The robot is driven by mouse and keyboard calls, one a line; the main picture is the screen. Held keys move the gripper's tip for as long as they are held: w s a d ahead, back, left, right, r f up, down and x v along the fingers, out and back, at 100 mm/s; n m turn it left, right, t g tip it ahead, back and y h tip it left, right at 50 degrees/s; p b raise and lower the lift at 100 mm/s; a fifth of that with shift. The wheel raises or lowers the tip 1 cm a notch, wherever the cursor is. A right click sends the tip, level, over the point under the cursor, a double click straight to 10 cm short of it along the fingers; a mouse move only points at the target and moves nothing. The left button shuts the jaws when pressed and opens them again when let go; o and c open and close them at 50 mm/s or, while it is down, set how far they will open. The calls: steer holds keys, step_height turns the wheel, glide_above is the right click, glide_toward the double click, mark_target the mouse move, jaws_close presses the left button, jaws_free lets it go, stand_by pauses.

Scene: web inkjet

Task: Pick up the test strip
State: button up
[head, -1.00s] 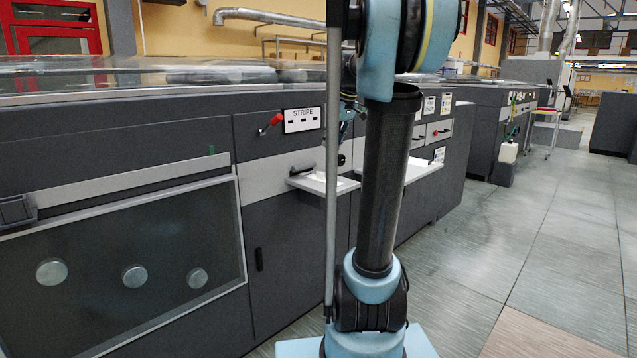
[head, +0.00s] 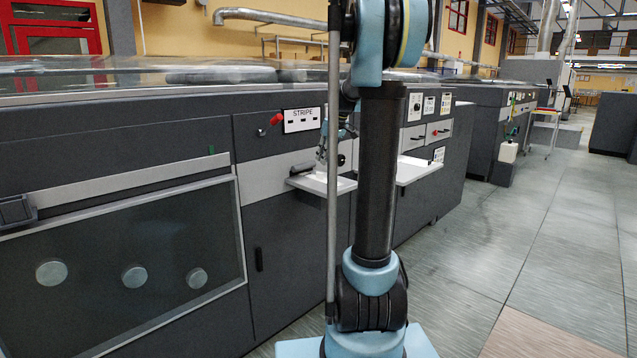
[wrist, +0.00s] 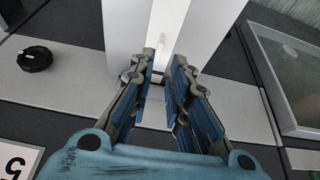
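My gripper (wrist: 160,68) points at a white shelf (wrist: 120,25) in the wrist view. Its two blue-padded fingers are apart with a gap between them. A pale, narrow strip-like piece (wrist: 186,28) lies on the shelf just beyond the fingertips; it is likely the test strip, but white on white makes its edges hard to tell. The fingers do not visibly hold it. In the head view my gripper (head: 321,160) is small, low over the white shelf (head: 312,184) under the STRIPE panel, partly hidden by my arm. The strip cannot be made out there.
The STRIPE label (head: 302,120) and a red-knobbed lever (head: 277,118) are above the shelf. A second white shelf (head: 420,171) juts out at right. A black knob (wrist: 35,59) is on the machine front. The floor (head: 540,240) at right is clear.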

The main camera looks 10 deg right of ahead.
mark_target(320, 176)
steer(key=shift+x, duration=3.55)
steer(key=shift+s+d, duration=0.1)
steer(key=shift+d, duration=0.05)
jaws_close()
